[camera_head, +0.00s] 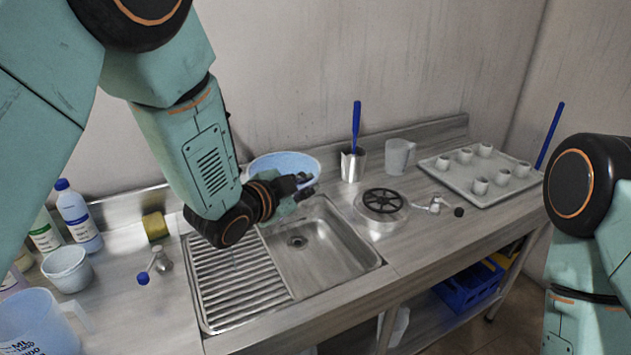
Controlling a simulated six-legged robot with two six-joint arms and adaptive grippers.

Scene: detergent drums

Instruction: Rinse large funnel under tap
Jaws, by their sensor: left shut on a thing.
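The large funnel looks to be the wide light-blue bowl shape (285,160) just behind and above the sink (325,250); its spout is hidden. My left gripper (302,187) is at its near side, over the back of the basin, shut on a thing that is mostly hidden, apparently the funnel. A small metal fitting with a blue knob (160,261), possibly the tap, stands left of the ribbed drainboard (235,275). No running water is visible. My right arm shows at the right edge, but its gripper is out of view.
A metal beaker with a blue-handled tool (353,165), a clear jug (398,156), a round black-spoked item (382,203) and a metal fitting with a black knob (437,206) stand right of the sink. A tray (470,192) holds several cups. Bottles (78,215) and a jug (38,322) stand left.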

